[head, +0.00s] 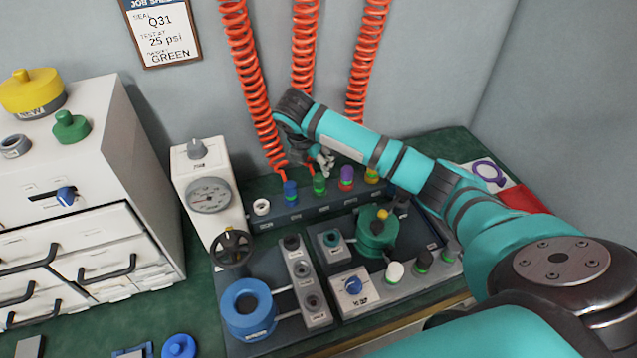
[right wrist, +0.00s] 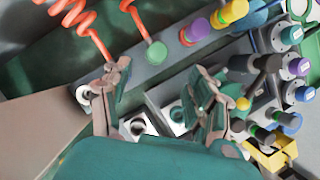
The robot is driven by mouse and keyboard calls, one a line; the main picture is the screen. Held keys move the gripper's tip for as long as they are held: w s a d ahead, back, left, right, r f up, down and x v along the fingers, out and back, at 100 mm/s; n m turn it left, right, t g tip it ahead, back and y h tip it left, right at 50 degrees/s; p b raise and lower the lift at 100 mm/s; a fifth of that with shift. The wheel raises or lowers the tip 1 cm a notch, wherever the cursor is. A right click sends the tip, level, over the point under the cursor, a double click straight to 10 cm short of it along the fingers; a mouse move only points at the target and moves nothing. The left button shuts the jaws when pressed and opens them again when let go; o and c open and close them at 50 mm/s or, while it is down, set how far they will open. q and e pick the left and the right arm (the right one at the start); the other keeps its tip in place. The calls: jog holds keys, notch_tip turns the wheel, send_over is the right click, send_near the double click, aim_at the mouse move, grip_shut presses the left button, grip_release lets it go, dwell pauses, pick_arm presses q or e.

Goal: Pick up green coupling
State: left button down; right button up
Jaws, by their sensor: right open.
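The green coupling (head: 319,185) stands on the dark rail at the back of the bench, between a blue coupling (head: 291,191) and a purple one (head: 346,176). Its round green top (right wrist: 157,52) also shows in the right wrist view, beyond the fingertips. My right gripper (head: 323,162) is open, above and close to the green coupling in the head view. In the right wrist view its two fingers (right wrist: 163,88) are spread apart with nothing between them. The left finger appears to hide the blue coupling there. My left gripper is not in view.
Orange coiled hoses (head: 302,50) hang down behind the rail. A yellow-banded coupling (head: 372,175) stands right of the purple one. A gauge box (head: 208,194) and white drawer cabinet (head: 85,170) stand to the left. A green test fixture (head: 376,232) sits in front of the rail.

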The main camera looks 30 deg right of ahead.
aim_at(319, 176)
jog(key=x, duration=0.5)
jog(key=shift+w+d+f, duration=0.1)
jog(key=shift+w+f, duration=0.05)
jog(key=shift+f, duration=0.2)
jog(key=x, duration=0.4)
jog(key=shift+w+f+b, duration=0.15)
jog(key=shift+f+b, duration=0.1)
jog(key=shift+b, duration=0.1)
jog(key=shift+d+f, duration=0.1)
jog(key=shift+f, duration=0.1)
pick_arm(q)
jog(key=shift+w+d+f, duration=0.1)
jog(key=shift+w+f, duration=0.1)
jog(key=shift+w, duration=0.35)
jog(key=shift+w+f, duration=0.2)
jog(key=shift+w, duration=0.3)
pick_arm(e)
jog(key=shift+c, duration=0.4)
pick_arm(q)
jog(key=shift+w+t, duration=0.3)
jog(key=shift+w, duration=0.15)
pick_arm(e)
grip_shut()
